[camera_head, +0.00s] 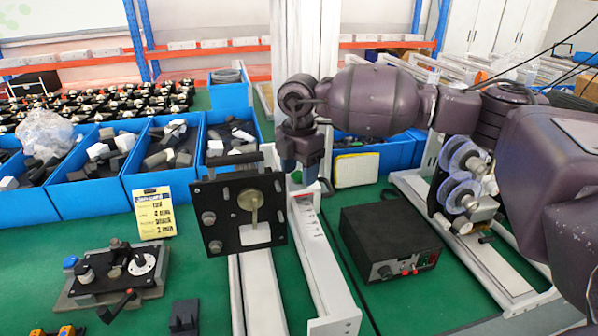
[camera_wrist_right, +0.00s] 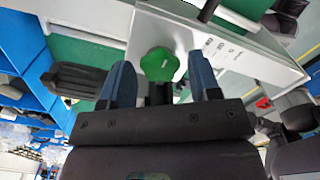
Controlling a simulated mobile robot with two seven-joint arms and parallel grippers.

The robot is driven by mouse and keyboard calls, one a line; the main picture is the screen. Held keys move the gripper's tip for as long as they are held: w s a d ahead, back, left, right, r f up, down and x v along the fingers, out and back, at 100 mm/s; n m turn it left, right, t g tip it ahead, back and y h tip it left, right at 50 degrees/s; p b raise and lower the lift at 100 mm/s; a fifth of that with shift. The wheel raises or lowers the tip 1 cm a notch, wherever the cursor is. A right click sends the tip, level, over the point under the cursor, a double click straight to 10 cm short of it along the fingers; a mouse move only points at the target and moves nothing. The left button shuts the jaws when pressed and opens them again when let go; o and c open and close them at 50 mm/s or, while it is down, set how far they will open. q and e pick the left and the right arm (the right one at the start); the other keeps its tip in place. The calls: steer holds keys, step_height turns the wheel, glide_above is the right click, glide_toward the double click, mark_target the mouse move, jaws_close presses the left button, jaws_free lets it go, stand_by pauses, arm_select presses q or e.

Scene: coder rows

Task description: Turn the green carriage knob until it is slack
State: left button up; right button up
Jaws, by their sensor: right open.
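The green carriage knob (camera_wrist_right: 159,64) is a lobed round knob on a pale metal rail (camera_wrist_right: 225,48) in the right wrist view. My right gripper (camera_wrist_right: 161,78) has its two blue fingers apart, one on each side of the knob in the picture. No contact shows, and I cannot tell whether the fingertips reach around it or stop short. In the head view the right gripper (camera_head: 299,172) points down over the white rail (camera_head: 318,245), beside a black plate (camera_head: 240,215) with a brass lever. My left gripper is out of view.
A black box with terminals (camera_head: 388,238) stands right of the rail. Blue bins (camera_head: 95,198) of parts line the back left. A yellow card (camera_head: 154,213) and a black-and-grey fixture (camera_head: 115,272) stand left. Green table is bare between them.

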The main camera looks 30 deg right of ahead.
steer(key=c, duration=0.9)
steer(key=n, duration=0.5)
steer(key=shift+n+b, duration=0.3)
steer(key=shift+b, duration=0.05)
steer(key=n, duration=0.3)
steer(key=shift+n, duration=0.4)
steer(key=shift+r+n+b, duration=0.1)
steer(key=shift+n+b, duration=0.2)
steer(key=shift+n, duration=0.1)
